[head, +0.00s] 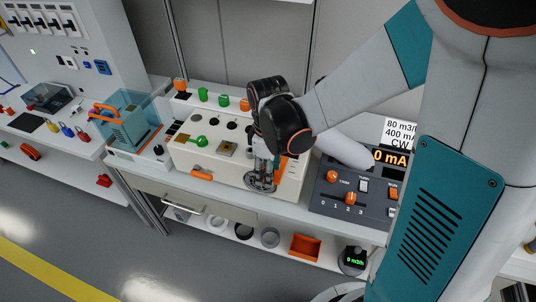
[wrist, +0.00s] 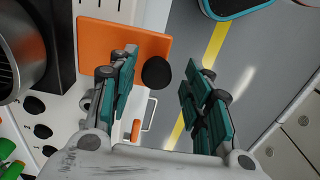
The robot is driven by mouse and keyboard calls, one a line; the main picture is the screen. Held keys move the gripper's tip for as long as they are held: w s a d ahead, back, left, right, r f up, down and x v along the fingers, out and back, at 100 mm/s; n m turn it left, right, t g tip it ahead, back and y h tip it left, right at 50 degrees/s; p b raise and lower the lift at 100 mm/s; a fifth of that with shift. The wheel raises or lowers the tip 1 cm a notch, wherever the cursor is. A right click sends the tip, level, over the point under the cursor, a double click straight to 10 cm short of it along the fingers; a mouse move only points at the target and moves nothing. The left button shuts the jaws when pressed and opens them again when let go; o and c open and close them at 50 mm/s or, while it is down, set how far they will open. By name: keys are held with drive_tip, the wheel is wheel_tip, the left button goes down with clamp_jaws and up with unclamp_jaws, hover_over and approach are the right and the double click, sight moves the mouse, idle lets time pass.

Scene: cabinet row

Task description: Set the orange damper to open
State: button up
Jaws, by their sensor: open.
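An orange plate (wrist: 112,42) with a black knob (wrist: 156,72) is in the wrist view; I take it to be the orange damper. In the head view, an orange strip (head: 281,176) shows beside my gripper at the right end of the white box, partly hidden by it. My gripper (head: 262,172) points down there. In the wrist view my gripper (wrist: 165,75) is open, with the knob in the gap between its fingers, nearer the left one. I cannot tell whether the fingers touch the knob.
The white box (head: 225,165) carries several knobs and a green lever (head: 198,141). A dark control panel (head: 350,192) reading 0 mA stands to the right. A meter (head: 354,260) below reads 0 m3/h. A clear blue-tinted case (head: 128,120) stands left. Open floor lies in front.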

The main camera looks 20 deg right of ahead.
wheel_tip(320, 180, up, 11)
drive_tip(key=shift+s, duration=0.15)
idle(0.4)
drive_tip(key=s+d+r+m+t, duration=0.4)
drive_tip(key=s+m+t, duration=0.3)
drive_tip(key=s+m, duration=0.2)
drive_tip(key=shift+s+r+m, duration=0.4)
drive_tip(key=shift+r+m, duration=0.05)
drive_tip(key=shift+m, duration=0.45)
drive_tip(key=shift+d, duration=0.15)
idle(0.5)
